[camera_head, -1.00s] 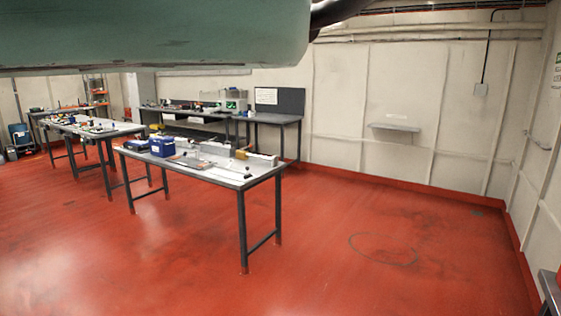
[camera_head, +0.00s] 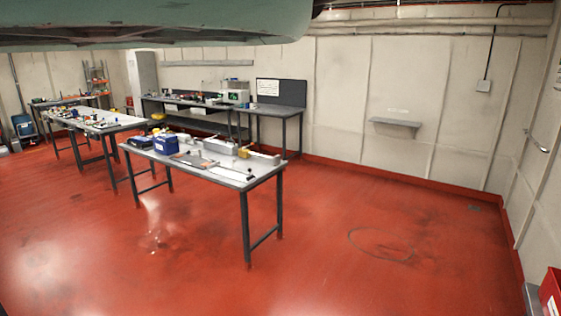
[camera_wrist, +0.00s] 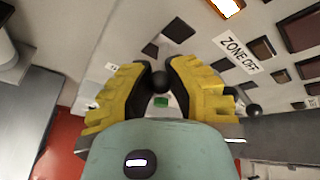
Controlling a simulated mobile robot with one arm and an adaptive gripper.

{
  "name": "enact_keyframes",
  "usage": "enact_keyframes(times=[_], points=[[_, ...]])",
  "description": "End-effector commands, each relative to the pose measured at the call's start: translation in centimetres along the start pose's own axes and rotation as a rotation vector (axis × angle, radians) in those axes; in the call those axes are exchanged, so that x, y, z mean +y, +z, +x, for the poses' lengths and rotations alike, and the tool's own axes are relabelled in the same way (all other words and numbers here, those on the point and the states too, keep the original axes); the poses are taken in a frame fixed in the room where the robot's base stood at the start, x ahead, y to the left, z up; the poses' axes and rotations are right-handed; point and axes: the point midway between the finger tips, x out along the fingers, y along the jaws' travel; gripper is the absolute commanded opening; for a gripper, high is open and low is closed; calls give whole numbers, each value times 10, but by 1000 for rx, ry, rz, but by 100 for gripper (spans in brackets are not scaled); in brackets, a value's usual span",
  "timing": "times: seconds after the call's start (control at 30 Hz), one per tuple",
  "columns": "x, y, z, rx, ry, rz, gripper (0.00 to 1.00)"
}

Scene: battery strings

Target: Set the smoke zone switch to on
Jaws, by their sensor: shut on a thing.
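In the wrist view my gripper (camera_wrist: 160,76) has its two yellow fingers closed around a small dark ball knob (camera_wrist: 158,80). The knob sits in front of a pale panel (camera_wrist: 130,45). I cannot read a label that names this knob as the smoke zone switch, and the fingers hide much of what is around it. A "ZONE OFF" label (camera_wrist: 238,53) is on the panel to the right. A second dark ball knob (camera_wrist: 252,110) is right of the fingers. The head view shows neither the gripper nor the panel.
In the head view a workbench (camera_head: 245,181) with a blue box (camera_head: 165,146) stands left of centre, with more benches behind it. A wall shelf (camera_head: 396,123) is at the back. A red box (camera_head: 551,290) is at the lower right. The red floor on the right is open.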

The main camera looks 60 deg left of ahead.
Motion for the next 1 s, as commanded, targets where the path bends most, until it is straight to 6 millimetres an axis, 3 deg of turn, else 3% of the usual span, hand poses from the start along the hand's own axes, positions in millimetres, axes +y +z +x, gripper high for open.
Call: enact_keyframes(times=[0.03, 0.2, 1.0], points=[[-11, 7, -4, 26, 20, -7, 0], [-16, 10, -5, 113, 107, -32, 0], [-20, 16, -5, 338, 330, -86, 0]])
